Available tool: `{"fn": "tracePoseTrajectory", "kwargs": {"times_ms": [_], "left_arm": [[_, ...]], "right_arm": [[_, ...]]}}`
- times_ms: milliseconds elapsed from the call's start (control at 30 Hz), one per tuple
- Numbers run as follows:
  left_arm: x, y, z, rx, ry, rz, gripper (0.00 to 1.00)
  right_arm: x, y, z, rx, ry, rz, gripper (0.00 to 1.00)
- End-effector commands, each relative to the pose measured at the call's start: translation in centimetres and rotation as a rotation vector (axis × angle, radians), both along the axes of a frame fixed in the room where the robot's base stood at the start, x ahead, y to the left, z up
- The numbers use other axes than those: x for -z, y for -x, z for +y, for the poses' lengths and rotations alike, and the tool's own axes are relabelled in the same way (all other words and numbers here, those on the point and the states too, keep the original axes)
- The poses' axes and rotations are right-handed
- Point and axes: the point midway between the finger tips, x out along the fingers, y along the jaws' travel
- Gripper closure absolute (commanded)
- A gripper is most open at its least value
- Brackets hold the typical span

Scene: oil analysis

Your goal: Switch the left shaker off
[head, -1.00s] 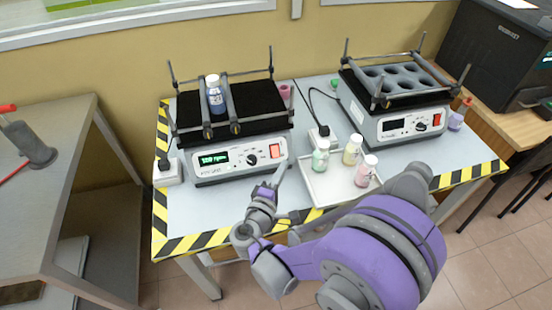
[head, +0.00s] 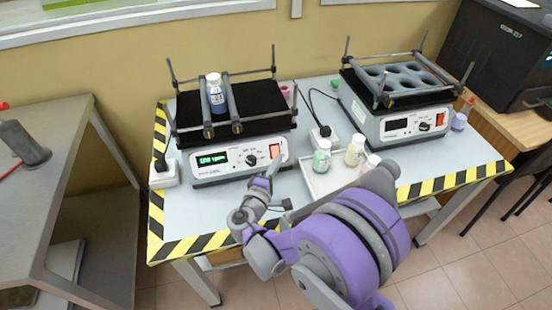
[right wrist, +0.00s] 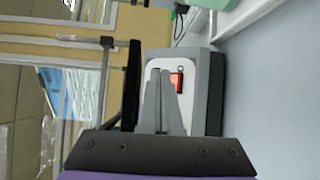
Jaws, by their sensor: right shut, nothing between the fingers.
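The left shaker (head: 203,173) stands on the table with its green display (head: 212,159) lit. A clamped bottle with blue liquid (head: 216,97) stands on its black platform. Its red switch (head: 275,151) is at the right end of the front panel and looks lit. In the right wrist view the shut fingers (right wrist: 162,72) point at the panel, with the red switch (right wrist: 178,82) right beside the tips. Whether they touch it I cannot tell. My left gripper is not in view.
A second shaker (head: 388,131) with an empty holed rack stands at the right, its display dark. A tray (head: 316,187) with several bottles lies between the shakers, partly behind my right arm. A power strip (head: 163,179) is at the left. The table edge has yellow-black tape.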

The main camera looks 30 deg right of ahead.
Motion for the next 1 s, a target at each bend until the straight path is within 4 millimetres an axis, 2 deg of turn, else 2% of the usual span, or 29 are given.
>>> {"fn": "tracePoseTrajectory", "kwargs": {"times_ms": [233, 1000], "left_arm": [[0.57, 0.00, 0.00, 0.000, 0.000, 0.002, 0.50], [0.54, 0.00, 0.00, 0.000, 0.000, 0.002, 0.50]], "right_arm": [[0.68, -0.97, -0.20, -0.001, 0.000, 0.000, 1.00], [0.65, -0.95, -0.22, 0.000, -0.001, -0.001, 1.00]]}}
